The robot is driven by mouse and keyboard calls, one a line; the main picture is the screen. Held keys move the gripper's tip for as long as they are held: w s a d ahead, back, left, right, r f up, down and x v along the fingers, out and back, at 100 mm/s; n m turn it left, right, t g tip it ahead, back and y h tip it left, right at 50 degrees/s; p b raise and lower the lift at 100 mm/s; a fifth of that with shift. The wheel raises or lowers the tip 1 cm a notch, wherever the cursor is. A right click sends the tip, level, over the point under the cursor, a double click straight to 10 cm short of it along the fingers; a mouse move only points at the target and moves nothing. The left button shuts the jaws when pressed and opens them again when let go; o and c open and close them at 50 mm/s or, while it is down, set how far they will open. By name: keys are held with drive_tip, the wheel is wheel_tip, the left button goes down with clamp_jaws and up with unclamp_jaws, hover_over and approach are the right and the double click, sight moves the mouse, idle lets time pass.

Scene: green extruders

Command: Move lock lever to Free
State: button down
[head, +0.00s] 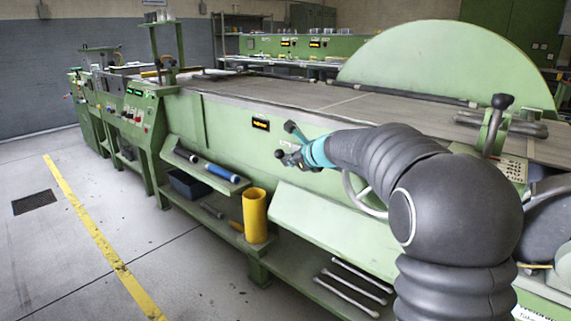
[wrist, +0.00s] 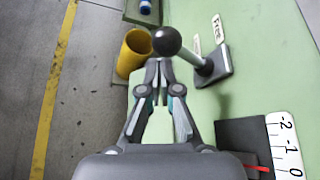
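The lock lever shows in the wrist view as a black ball knob (wrist: 167,41) on a short rod. The rod rises from a grey base plate (wrist: 213,67) on the green machine side. A white label reading "Free" (wrist: 218,28) is beyond the plate, and a second label (wrist: 197,47) is partly hidden behind the rod. My gripper (wrist: 159,65) has its fingertips close together just below the knob, with nothing seen between them. Whether they touch it is unclear. In the head view my gripper (head: 289,158) is at the machine's front, by the small black knob (head: 279,154).
A yellow cylinder (head: 255,215) stands on the lower shelf, and a blue roll (head: 221,173) lies on a higher ledge. A handwheel (head: 362,197) is right of my gripper, behind my arm. A ruler scale (wrist: 287,145) is at lower right in the wrist view.

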drive_tip(key=v, duration=1)
drive_tip(key=shift+f, duration=0.15)
drive_tip(key=s+f+n+g+h, duration=0.2)
drive_tip(key=s+f+n+g, duration=0.2)
drive_tip(key=s+f+n, duration=0.7)
drive_tip(key=s+d+n+h, duration=0.1)
drive_tip(key=s+n, duration=0.3)
drive_tip(key=s, duration=0.5)
drive_tip(key=s+d+f+n+h, duration=0.1)
drive_tip(key=s+d+n, duration=0.3)
drive_tip(key=s, duration=0.6)
drive_tip(key=s+d+f+n+g+h, duration=0.1)
drive_tip(key=s+d+n+h, duration=0.1)
drive_tip(key=s, duration=0.7)
drive_tip(key=shift+s+d+n+h, duration=0.4)
drive_tip(key=shift+d+n, duration=0.25)
drive_tip(key=shift+n, duration=0.65)
